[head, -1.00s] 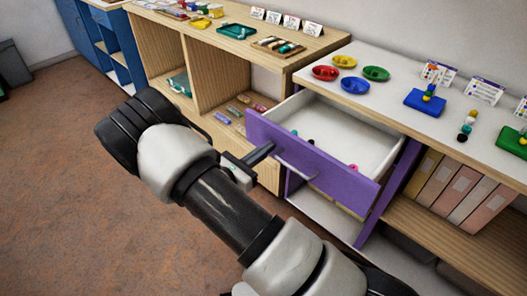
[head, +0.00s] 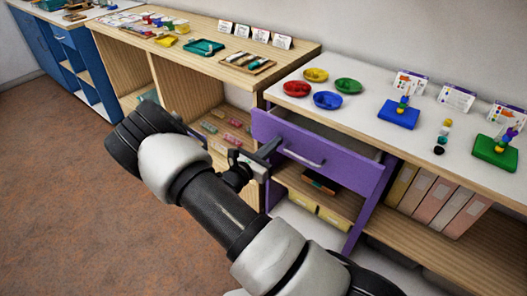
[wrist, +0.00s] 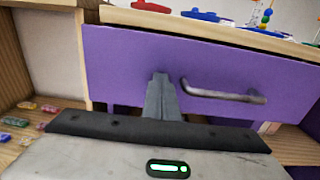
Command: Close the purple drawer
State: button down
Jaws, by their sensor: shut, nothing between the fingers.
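The purple drawer (head: 325,158) is a little open under the white counter; a narrow strip of its pale inside shows behind the front's top edge. Its grey bar handle (head: 304,160) is on the front. In the wrist view the drawer front (wrist: 230,62) spans the picture, with the handle (wrist: 222,94) to the right of my fingers. My gripper (head: 274,147) is shut and empty, its fingertips at the left part of the front. The fingertips (wrist: 160,77) look to touch the front or be very close to it. The drawer's contents are hidden.
Coloured dishes (head: 327,100), a blue bead board (head: 398,114) and a green one (head: 495,152) stand on the white counter (head: 370,97). An open wooden shelf unit (head: 185,80) is to the left. Binders (head: 440,200) stand at the right. The floor in front is clear.

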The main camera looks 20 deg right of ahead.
aim_at(287, 134)
jog(key=x, duration=0.6)
jog(key=shift+w+d, duration=0.2)
jog(key=shift+d, duration=0.15)
jog(key=shift+w+d, duration=0.15)
jog(key=shift+d, duration=0.05)
jog(key=shift+w+d+r, duration=0.1)
jog(key=shift+r, duration=0.05)
